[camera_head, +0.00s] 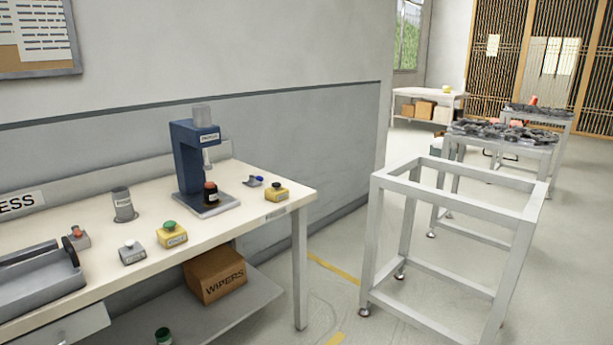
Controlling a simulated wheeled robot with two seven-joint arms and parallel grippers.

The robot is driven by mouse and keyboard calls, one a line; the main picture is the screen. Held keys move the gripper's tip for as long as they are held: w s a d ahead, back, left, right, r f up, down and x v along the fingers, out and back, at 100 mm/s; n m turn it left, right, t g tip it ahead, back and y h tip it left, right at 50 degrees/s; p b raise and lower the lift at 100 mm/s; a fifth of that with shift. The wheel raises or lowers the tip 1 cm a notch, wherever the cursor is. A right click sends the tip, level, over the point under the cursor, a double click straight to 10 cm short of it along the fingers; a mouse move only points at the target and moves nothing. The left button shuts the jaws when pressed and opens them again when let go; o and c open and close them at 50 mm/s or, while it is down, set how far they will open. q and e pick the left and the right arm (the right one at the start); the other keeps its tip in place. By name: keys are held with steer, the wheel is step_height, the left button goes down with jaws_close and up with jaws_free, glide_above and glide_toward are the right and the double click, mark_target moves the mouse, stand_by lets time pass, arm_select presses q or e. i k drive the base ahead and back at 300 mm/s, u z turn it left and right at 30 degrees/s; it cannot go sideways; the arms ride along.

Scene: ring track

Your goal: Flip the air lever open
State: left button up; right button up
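A small grey fitting with a blue handle (256,181) lies on the cream-topped bench (140,205), right of the blue press (188,160). It looks like the air lever, but it is too small to read a label or tell its position. A yellow box with a dark button (277,192) sits just right of it. The press stands upright on a grey plate, with a dark bottle-like piece with an orange-red top (211,192) under its ram. Neither of my grippers is in view.
A yellow box with a green button (172,235), a grey button box (132,252), a grey cylinder (124,204) and a grey tray (40,280) stand on the bench. A "WIPERS" carton (216,275) is on the shelf below. An empty grey frame (376,240) stands to the right.

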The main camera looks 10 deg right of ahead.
mark_target(252, 178)
steer(key=z, duration=0.6)
steer(key=i, duration=1.85)
steer(key=u, duration=0.2)
